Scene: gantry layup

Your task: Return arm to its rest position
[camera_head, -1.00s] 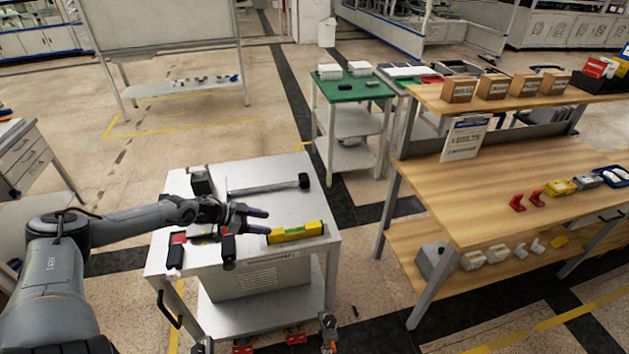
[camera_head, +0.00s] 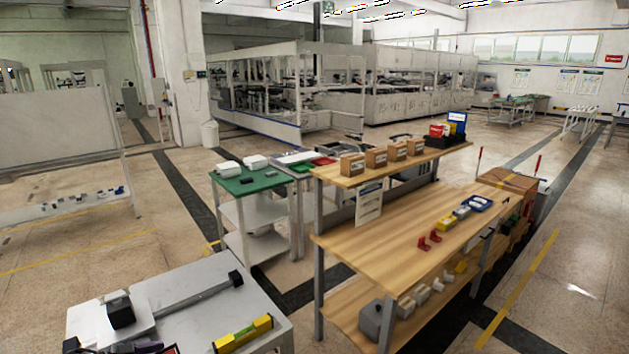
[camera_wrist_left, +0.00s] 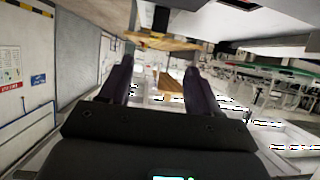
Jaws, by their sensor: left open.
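My left gripper (camera_wrist_left: 158,84) shows in the left wrist view with its two dark fingers spread apart and nothing between them. My right arm and gripper are not in view.
A yellow level (camera_head: 243,334) and a long dark-headed tool (camera_head: 205,297) lie on the cart, with a black box (camera_head: 121,312) at its left. A wooden workbench (camera_head: 390,245) stands to the right. A green-topped table (camera_head: 252,179) stands behind.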

